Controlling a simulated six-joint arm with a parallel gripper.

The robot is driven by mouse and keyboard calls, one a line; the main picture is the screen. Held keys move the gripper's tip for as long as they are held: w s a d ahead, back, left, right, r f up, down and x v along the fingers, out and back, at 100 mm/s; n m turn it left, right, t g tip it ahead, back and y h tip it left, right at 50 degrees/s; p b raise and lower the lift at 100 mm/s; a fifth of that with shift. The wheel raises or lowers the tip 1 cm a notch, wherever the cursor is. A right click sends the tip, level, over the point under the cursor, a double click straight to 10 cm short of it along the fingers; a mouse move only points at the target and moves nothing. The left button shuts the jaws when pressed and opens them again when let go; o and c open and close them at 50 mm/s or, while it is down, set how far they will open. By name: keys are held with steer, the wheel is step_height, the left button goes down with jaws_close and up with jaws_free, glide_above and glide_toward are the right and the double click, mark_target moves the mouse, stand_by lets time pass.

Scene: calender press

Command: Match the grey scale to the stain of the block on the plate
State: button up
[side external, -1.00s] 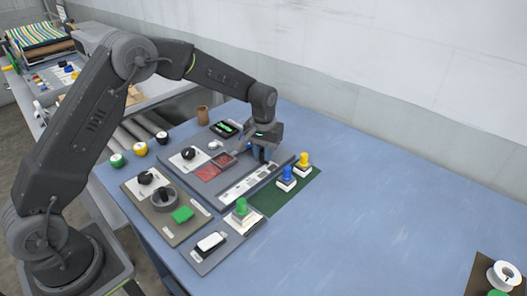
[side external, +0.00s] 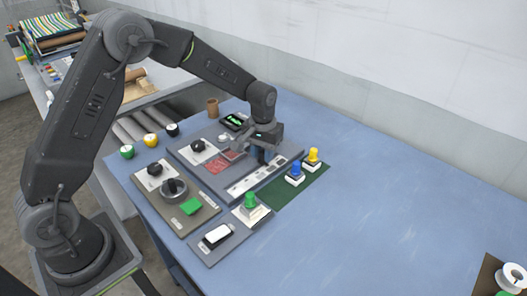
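My gripper (side external: 263,156) points down over the grey board (side external: 212,183), close to its right edge. It is small and dark here, and I cannot tell whether its fingers are apart or hold something. A pale strip with grey and dark patches (side external: 252,179), which looks like the grey scale, lies along the board's front right side. A reddish patch (side external: 215,165) lies left of the gripper, partly under a clear piece. A green-topped block (side external: 250,200) stands on a white base on a small grey plate (side external: 212,254). Any stain is too small to see.
Blue-topped (side external: 296,172) and yellow-topped (side external: 313,156) blocks stand on a dark green mat (side external: 301,194). A panel with a black dial (side external: 173,188) and green pad (side external: 191,206) lies front left. A brown cup (side external: 212,107) stands behind. The table's right side is mostly clear.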

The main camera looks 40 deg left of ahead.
mark_target(263, 151)
steer(key=o, duration=0.3)
step_height(263, 151, up, 14)
steer(key=shift+f, duration=0.1)
stand_by(0.5)
steer(key=s+r+t, duration=0.1)
steer(key=s+r, duration=0.5)
steer(key=s, duration=0.1)
steer(key=s+m+t, duration=0.1)
steer(key=s, duration=0.6)
steer(key=s+m+t, duration=0.1)
steer(key=s+t, duration=0.1)
steer(key=s, duration=0.4)
steer(key=s+d+m+t, duration=0.1)
steer(key=s, duration=0.6)
steer(key=shift+s+m+t, duration=0.3)
